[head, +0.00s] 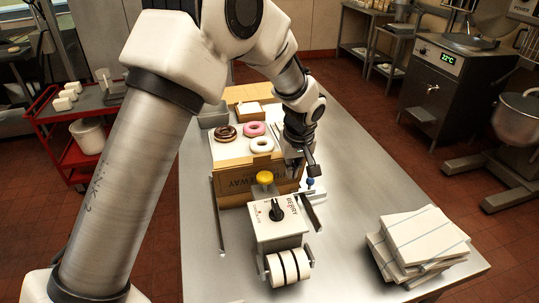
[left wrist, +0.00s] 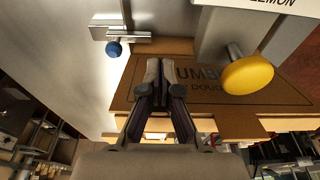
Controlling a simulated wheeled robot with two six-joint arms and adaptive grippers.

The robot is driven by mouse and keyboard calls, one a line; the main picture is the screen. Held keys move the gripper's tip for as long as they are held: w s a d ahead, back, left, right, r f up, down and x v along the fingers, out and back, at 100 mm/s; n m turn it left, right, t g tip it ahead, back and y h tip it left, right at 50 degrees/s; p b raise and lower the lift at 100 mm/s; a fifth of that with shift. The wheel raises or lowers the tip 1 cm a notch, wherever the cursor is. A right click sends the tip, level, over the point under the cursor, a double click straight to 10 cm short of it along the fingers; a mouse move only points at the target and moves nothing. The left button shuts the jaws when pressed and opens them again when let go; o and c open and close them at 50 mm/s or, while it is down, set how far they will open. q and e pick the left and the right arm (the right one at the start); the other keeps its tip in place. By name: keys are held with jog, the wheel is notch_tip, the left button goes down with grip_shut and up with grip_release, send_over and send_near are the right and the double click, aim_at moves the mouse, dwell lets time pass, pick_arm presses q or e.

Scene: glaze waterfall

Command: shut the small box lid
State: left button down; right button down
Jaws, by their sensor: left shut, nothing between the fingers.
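A cardboard box (head: 262,187) with dark printing on its front panel stands mid-table. Three doughnuts, chocolate (head: 226,132), pink (head: 254,128) and white-glazed (head: 262,145), lie at its top. I cannot tell which panel is its lid or how far it is open. The printed panel also shows in the left wrist view (left wrist: 225,115). My left gripper (head: 309,168) is at the box's right front corner, pointing down. In the left wrist view its fingers (left wrist: 160,68) are shut and empty in front of the panel; contact is unclear. My right gripper is not in view.
A dispenser (head: 278,232) with a yellow knob (head: 264,177) and white rollers stands close in front of the box. A blue knob (head: 310,182) is beside the gripper. Stacked white boxes (head: 421,240) are at the right front. Bare table (head: 350,165) lies to the right.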

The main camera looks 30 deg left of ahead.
pick_arm(q)
jog(key=shift+w+a+p, duration=0.6)
jog(key=shift+w+a, duration=0.85)
jog(key=shift+a, duration=0.2)
jog(key=w+a+p, duration=0.1)
jog(key=w+a, duration=0.2)
jog(key=shift+a+p, duration=0.2)
jog(key=shift+p, duration=0.15)
notch_tip(320, 180, up, 6)
jog(key=p, duration=0.4)
jog(key=shift+p, duration=0.4)
